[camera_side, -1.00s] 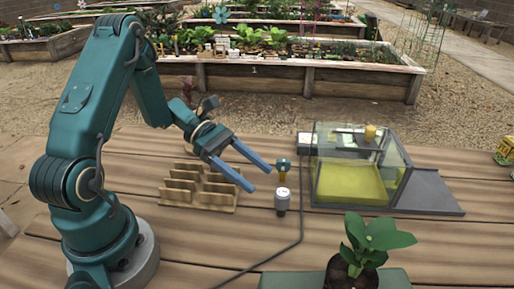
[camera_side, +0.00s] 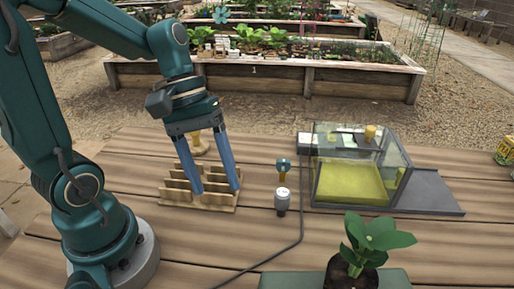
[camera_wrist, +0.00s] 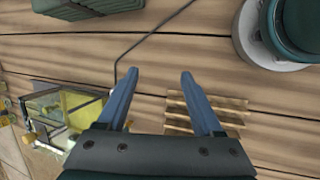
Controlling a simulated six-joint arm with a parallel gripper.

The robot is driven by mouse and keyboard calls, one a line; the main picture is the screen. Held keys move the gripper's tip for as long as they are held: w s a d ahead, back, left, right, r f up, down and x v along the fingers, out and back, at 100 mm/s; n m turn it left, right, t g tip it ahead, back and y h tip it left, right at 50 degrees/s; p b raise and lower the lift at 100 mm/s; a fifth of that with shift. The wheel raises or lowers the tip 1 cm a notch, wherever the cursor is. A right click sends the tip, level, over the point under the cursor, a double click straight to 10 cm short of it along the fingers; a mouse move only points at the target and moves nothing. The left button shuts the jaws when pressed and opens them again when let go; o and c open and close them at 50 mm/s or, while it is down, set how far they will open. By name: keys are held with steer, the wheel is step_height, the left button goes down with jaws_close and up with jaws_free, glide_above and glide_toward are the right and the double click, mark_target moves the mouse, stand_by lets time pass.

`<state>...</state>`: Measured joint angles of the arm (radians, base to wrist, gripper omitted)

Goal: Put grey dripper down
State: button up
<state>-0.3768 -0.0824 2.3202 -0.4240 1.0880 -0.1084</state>
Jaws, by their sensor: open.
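My gripper (camera_side: 216,190) is open, its two blue fingers pointing down over the wooden slotted rack (camera_side: 170,194) in the side view. Nothing shows between the fingers in the wrist view (camera_wrist: 158,74). There the rack (camera_wrist: 235,103) lies behind and right of the right finger. A small grey cylinder with a pale round face (camera_side: 282,201) stands upright on the table, right of the rack and apart from my gripper. It may be the grey dripper; I cannot tell for sure. No dripper is clearly recognisable in the rack, which the fingers partly cover.
A teal-headed item (camera_side: 283,165) stands behind the grey cylinder. A clear-walled box with a yellow-green floor (camera_side: 350,185) stands to the right. A black cable (camera_side: 301,225) crosses the table. A potted plant (camera_side: 370,240) is at the front.

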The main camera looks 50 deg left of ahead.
steer(key=s+r+m+t+y, duration=0.1)
steer(key=m+t, duration=0.1)
steer(key=r+m+t+y, duration=0.1)
steer(key=m+y, duration=0.1)
steer(key=m, duration=0.1)
steer(key=s+a+r+m+t+y, duration=0.1)
steer(key=r+m+t, duration=0.1)
steer(key=m, duration=0.1)
steer(key=shift+s+t+y, duration=0.3)
